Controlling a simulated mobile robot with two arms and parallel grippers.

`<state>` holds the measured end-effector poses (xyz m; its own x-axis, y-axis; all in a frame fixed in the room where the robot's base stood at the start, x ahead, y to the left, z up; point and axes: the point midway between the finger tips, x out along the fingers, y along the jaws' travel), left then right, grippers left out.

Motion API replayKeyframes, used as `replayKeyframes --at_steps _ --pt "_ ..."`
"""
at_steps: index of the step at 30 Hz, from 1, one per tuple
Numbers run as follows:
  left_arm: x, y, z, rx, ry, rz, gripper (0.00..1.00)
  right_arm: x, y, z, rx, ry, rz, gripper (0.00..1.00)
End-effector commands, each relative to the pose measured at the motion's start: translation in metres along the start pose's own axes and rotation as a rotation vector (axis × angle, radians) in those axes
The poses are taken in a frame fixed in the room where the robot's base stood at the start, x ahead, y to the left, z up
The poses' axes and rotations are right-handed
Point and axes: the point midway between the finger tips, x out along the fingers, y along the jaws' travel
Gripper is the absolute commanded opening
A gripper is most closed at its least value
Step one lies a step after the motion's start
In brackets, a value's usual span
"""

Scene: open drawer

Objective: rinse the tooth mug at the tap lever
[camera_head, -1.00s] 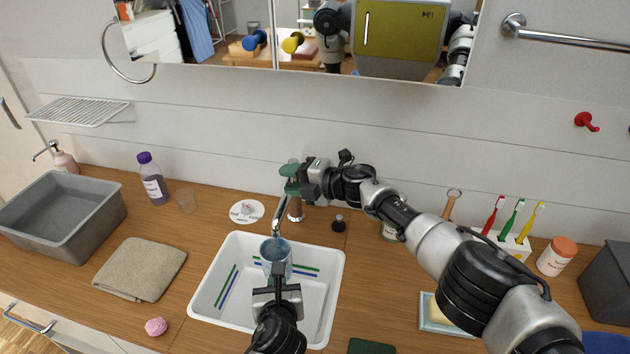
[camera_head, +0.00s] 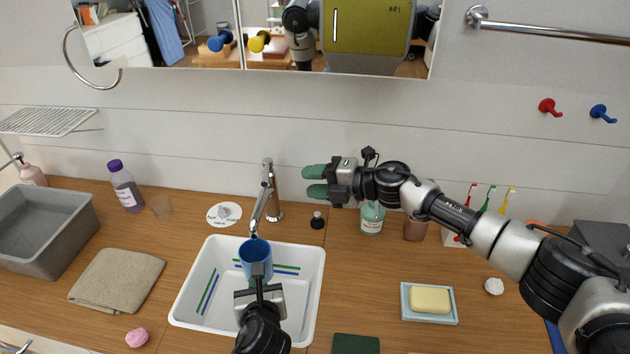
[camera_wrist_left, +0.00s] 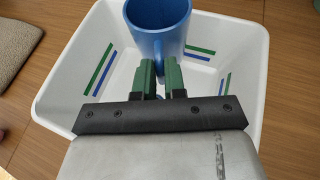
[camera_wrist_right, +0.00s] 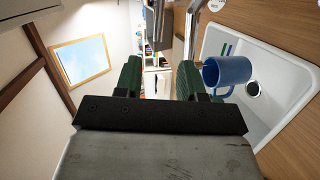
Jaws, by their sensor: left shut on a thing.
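The blue tooth mug (camera_head: 256,262) is upright over the white basin, just below the spout of the chrome tap (camera_head: 268,192). It also shows in the left wrist view (camera_wrist_left: 158,25) and the right wrist view (camera_wrist_right: 232,72). My left gripper (camera_head: 259,277) is shut on the mug's handle from the near side; its green fingers (camera_wrist_left: 160,80) partly hide the handle. My right gripper (camera_head: 316,182) is open and empty, to the right of the tap and clear of its lever (camera_head: 267,163). No water stream shows at the spout.
The white basin (camera_head: 190,300) has green and blue stripes. A black-topped stopper (camera_head: 317,221) and a soap bottle (camera_head: 372,218) stand right of the tap. A soap dish (camera_head: 429,317), folded towel (camera_head: 117,278) and grey tub (camera_head: 45,256) lie on the counter.

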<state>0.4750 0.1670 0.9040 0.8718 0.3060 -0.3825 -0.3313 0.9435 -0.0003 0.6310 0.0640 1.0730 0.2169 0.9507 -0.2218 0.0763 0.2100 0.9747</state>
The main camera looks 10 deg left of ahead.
Motion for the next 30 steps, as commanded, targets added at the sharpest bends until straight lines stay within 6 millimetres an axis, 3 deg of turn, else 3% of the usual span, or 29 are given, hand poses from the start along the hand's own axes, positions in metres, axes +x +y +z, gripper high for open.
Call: replayKeyframes --at_steps 10,14,24,30 --pt "0.000 0.000 0.001 0.000 -0.003 -0.001 0.00 0.001 0.001 -0.001 -0.003 -0.004 0.004 0.41" --pt "0.000 0.000 0.001 0.000 -0.003 -0.001 0.00 0.011 0.004 -0.005 -0.030 -0.039 0.030 0.41" --pt "0.000 0.000 0.001 0.000 -0.003 -0.001 0.00 0.057 0.023 -0.029 -0.195 -0.372 0.132 0.41" --pt "0.000 0.000 0.001 0.000 -0.003 -0.001 0.00 0.070 0.027 -0.049 -0.260 -0.602 0.092 0.41"
